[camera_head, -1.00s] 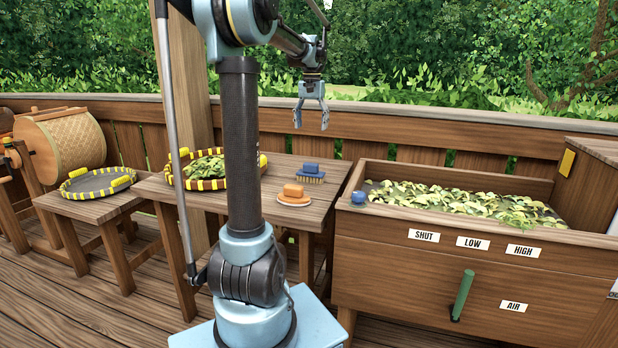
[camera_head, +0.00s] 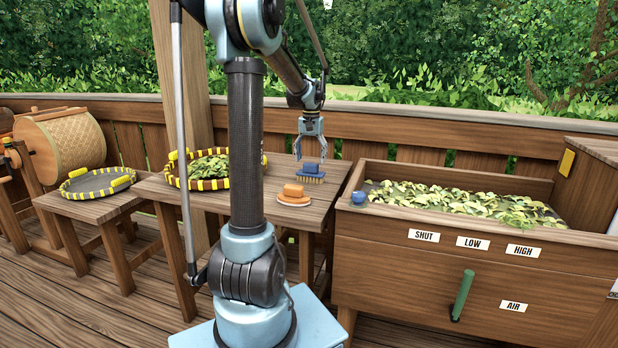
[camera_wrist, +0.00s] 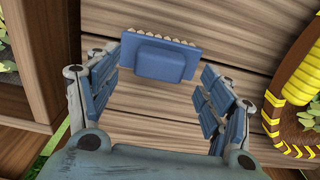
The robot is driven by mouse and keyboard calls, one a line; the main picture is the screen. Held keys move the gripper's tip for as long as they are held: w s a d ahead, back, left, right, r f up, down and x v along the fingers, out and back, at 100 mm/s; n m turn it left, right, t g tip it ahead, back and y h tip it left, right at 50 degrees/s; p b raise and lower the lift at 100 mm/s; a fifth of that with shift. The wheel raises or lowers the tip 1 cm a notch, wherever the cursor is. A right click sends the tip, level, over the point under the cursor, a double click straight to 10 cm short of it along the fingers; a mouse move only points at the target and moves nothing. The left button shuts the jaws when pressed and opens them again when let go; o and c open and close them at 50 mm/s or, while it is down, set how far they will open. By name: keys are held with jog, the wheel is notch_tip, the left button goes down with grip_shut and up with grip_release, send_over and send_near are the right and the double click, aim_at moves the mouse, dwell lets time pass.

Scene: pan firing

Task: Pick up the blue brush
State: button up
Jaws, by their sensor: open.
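The blue brush (camera_head: 311,171) stands on the wooden table near its back right corner, bristles down with its blue block handle on top. In the wrist view the blue brush (camera_wrist: 155,58) lies ahead of the fingertips, between their lines, with pale bristles along its far edge. My gripper (camera_head: 310,156) is open and points down just above the brush. In the wrist view my gripper (camera_wrist: 165,80) shows its two fingers spread wide with nothing between the pads. It appears not to touch the brush.
A yellow-banded round tray (camera_head: 180,184) with leaves is to the left on the same table (camera_head: 222,201). The wooden leaf trough (camera_head: 400,214) with a blue knob (camera_head: 358,198) stands right.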

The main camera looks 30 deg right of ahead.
aim_at(311, 163)
jog(key=shift+f, duration=1.9)
jog(key=shift+c, duration=0.3)
jog(key=c, duration=1.6)
jog(key=shift+o, duration=0.2)
jog(key=shift+r, duration=5.05)
